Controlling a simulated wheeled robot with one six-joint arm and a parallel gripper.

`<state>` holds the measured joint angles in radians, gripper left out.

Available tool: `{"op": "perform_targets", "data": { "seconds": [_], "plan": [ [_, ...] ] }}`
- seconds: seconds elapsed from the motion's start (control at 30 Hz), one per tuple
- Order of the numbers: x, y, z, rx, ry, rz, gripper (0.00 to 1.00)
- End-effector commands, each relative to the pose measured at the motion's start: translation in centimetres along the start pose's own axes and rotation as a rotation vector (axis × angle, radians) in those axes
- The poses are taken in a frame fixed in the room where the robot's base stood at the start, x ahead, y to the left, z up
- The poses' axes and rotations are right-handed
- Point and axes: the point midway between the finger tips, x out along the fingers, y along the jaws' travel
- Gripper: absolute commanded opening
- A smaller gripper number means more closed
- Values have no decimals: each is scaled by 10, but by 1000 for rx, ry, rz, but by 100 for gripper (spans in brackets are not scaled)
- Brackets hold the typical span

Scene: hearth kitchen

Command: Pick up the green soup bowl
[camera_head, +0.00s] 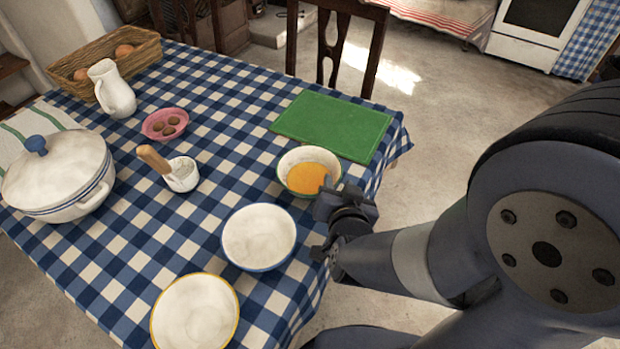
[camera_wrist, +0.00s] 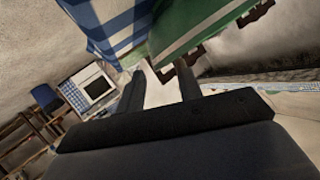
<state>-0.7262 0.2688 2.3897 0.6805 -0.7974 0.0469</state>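The green soup bowl (camera_head: 295,191) is cream with a green rim and holds orange soup. It stands upright near the right edge of the checked table, in front of the green board. My gripper (camera_head: 326,198) is at the bowl's lower right side in the head view and covers part of its rim. Whether it touches the bowl cannot be told. In the wrist view, the two fingers of my gripper (camera_wrist: 160,84) stand apart with a gap between them.
A blue-rimmed bowl (camera_head: 258,238) and a yellow-rimmed bowl (camera_head: 195,314) stand nearer the front. A green board (camera_head: 335,124) lies behind the soup bowl. A mortar (camera_head: 182,175), pink dish (camera_head: 152,130), jug (camera_head: 113,90) and pot (camera_head: 60,178) stand left. A chair (camera_head: 335,45) is behind.

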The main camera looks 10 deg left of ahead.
Motion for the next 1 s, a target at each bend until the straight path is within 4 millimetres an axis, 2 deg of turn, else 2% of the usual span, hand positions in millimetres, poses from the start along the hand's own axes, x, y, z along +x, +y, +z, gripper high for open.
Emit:
{"op": "perform_targets", "data": {
  "seconds": [0.17,0.43,0.77,1.0],
  "plan": [
    [13,3,-2,1,0,3,34],
    [48,5,-5,0,-1,2,34],
    [54,4,-6,0,0,0,34],
    [54,4,-6,0,0,0,14]
  ]
}}
